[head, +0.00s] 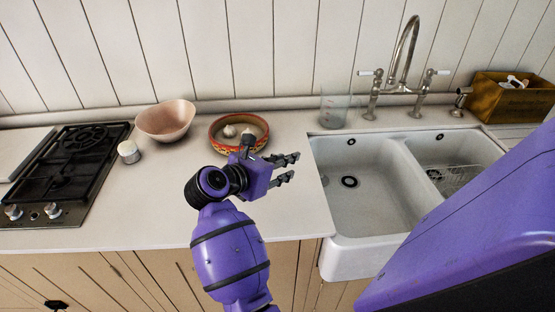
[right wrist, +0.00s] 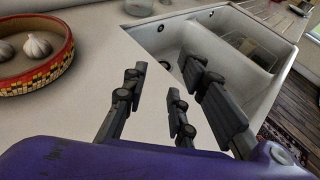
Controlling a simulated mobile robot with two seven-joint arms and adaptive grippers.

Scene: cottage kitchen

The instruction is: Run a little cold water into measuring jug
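The clear measuring jug (head: 334,111) stands upright on the counter at the back left corner of the sink. Its base shows at the top of the right wrist view (right wrist: 138,7). I see no water in it. The tap (head: 404,60) arches up behind the sink, with white-tipped levers on the left (head: 370,73) and right (head: 437,72). No water stream shows, and I cannot tell which lever is cold. My right gripper (head: 292,168) is open and empty above the counter, left of the sink and in front of the jug. My left gripper is out of view.
The double white sink (head: 365,215) has a wire rack in its right basin. A patterned dish (head: 215,142) with garlic is close behind my right gripper. A pink bowl (head: 165,120), white jar (head: 129,152) and hob (head: 62,170) are left. A wooden box (head: 505,105) stands back right.

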